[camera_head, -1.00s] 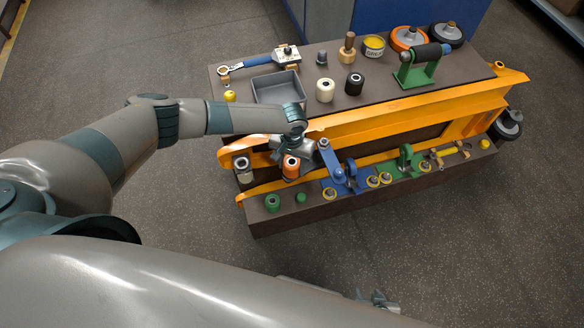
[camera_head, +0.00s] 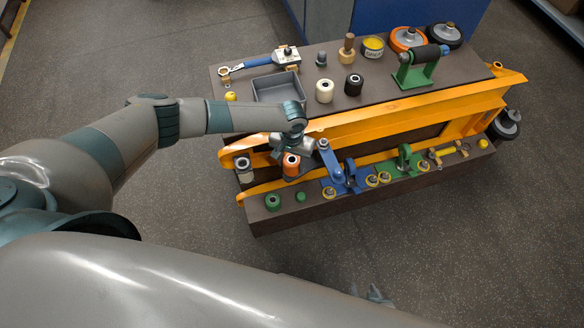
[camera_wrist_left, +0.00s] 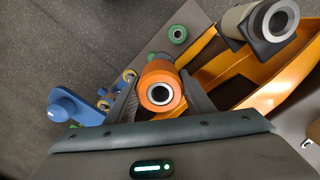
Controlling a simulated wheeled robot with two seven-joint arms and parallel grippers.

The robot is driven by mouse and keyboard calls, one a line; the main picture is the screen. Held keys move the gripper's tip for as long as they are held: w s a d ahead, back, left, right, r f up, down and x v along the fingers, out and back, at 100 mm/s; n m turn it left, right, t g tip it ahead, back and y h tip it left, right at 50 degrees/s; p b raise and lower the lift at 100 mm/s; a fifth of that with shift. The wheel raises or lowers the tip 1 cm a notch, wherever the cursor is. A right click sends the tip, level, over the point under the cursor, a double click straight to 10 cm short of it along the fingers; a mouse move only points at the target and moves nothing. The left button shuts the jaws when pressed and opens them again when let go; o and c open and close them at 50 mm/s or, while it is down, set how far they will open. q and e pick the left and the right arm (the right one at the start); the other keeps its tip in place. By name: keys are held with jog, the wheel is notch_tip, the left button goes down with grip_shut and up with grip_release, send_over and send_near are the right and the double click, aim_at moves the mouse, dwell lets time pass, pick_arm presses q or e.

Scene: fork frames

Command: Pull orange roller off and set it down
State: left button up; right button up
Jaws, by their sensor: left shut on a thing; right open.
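The orange roller (camera_head: 291,166) is a short cylinder with a pale-ringed dark bore, near the left end of the orange fork frame (camera_head: 400,121). In the left wrist view the orange roller (camera_wrist_left: 160,88) sits between the two fingers of my left gripper (camera_wrist_left: 160,98), which is shut on it. In the head view my left gripper (camera_head: 292,154) is at the roller and partly covers it. What the roller's far end touches is hidden. My right gripper (camera_head: 376,294) shows small at the bottom of the head view, open and empty, away from the bench.
A grey roller (camera_head: 242,163) sits on the frame to the left. A green roller (camera_head: 272,202) and green cap (camera_head: 301,196) stand on the front ledge. A blue bracket (camera_head: 332,166) is close to the right. A grey tray (camera_head: 278,88) and cream roller (camera_head: 325,91) are behind.

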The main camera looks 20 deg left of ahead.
pick_arm(q)
jog(key=shift+r, duration=0.2)
pick_arm(e)
jog(key=shift+a+r, duration=0.15)
jog(key=shift+r, duration=0.05)
pick_arm(q)
jog(key=shift+r+p, duration=0.2)
jog(key=shift+p, duration=0.1)
pick_arm(e)
jog(key=shift+w+a+r+t, duration=0.2)
jog(key=shift+t, duration=0.1)
pick_arm(q)
jog(key=shift+r, duration=0.15)
pick_arm(e)
jog(key=shift+w+a+r, duration=0.1)
jog(key=shift+w, duration=0.05)
pick_arm(q)
jog(key=shift+r+p, duration=0.2)
jog(key=shift+p, duration=0.2)
pick_arm(e)
jog(key=shift+s, duration=0.3)
jog(key=shift+s, duration=0.1)
